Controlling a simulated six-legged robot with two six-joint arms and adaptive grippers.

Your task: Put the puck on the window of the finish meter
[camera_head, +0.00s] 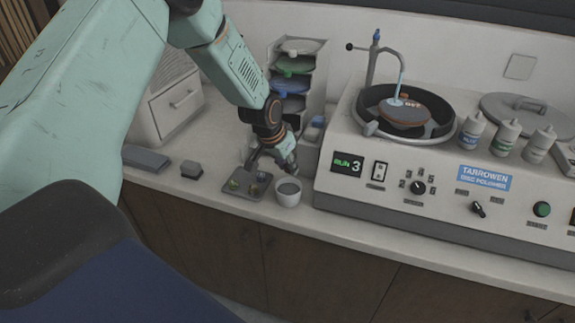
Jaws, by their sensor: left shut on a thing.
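My left gripper (268,167) reaches down from the upper left over the small grey tray (241,195), just behind and left of a white cup (288,198). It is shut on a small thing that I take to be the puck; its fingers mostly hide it. I cannot tell for certain which one is the finish meter, and no window is clear. My right gripper is not in view.
The disc polisher (411,205), with a round basin and several bottles on top, fills the right side. A rack of coloured discs (300,68) stands behind the gripper. A white drawer unit (172,105) stands at the back left. Bare counter lies around the grey box.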

